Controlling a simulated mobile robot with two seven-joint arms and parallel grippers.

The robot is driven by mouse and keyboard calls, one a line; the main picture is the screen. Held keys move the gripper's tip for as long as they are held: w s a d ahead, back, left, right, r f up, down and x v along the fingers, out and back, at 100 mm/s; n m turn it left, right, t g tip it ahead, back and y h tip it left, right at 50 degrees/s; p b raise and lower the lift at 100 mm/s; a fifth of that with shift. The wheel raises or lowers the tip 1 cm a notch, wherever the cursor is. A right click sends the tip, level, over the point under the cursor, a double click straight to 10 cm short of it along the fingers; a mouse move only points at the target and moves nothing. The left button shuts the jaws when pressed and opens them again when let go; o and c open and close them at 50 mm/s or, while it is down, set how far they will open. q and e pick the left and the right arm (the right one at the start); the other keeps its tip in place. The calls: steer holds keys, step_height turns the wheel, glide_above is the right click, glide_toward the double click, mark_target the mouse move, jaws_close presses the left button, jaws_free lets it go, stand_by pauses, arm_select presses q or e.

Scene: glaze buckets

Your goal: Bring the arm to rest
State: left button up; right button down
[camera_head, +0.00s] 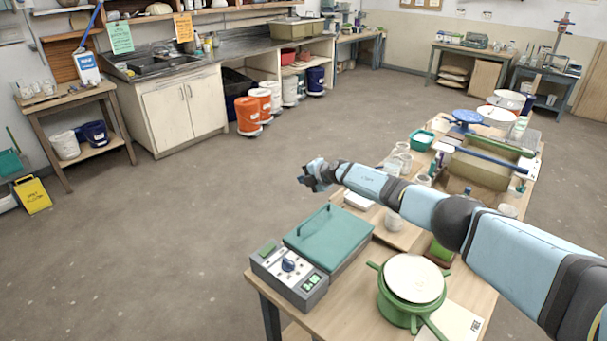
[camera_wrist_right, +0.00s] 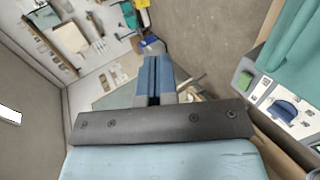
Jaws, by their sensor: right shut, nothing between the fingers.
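My right arm reaches in from the right in the head view, stretched over the worktable. Its gripper (camera_head: 308,176) is beyond the table's left edge, above the floor, apart from everything. In the right wrist view the two blue-grey fingers (camera_wrist_right: 154,68) lie together, shut, with nothing held. My left gripper does not show in either view.
Below the arm, the wooden table (camera_head: 345,300) carries a teal-lidded box (camera_head: 328,238), a grey control box (camera_head: 288,278), a green pot (camera_head: 408,300) and several jars. The floor (camera_head: 190,240) to the left is open. Buckets (camera_head: 248,115) stand by the far counter.

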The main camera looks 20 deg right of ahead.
steer(key=s+a+f+m+t+y, duration=0.1)
steer(key=s+a+f+m, duration=0.2)
steer(key=a, duration=0.5)
steer(key=s+a+f+m+t+y, duration=0.1)
steer(key=s+a+f+t, duration=0.15)
steer(key=s+a, duration=0.4)
steer(key=s+a+f+m+h, duration=0.1)
steer(key=s+a+m+h, duration=0.15)
steer(key=s, duration=0.25)
steer(key=s+a+f+m+h, duration=0.1)
steer(key=s+a+m, duration=0.1)
steer(key=s+m, duration=0.25)
steer(key=s+d+r+m+g+h, duration=0.1)
steer(key=s+d+r+m+g, duration=0.25)
steer(key=s, duration=1.15)
steer(key=s+d+m+g+h, duration=0.3)
steer(key=s+d, duration=0.4)
steer(key=s, duration=0.8)
steer(key=s+d+r+m+g, duration=0.2)
steer(key=s+d+m+g, duration=0.3)
steer(key=s, duration=1)
steer(key=w+a+f+t+y, duration=0.1)
steer(key=w+a+f+t, duration=0.1)
steer(key=f, duration=0.5)
steer(key=w+a+f+n+t+y, duration=0.1)
steer(key=w+a+f+t, duration=0.2)
steer(key=f+t, duration=0.3)
steer(key=shift+w+f+t, duration=0.3)
steer(key=shift+w+f, duration=0.15)
steer(key=shift+f, duration=0.45)
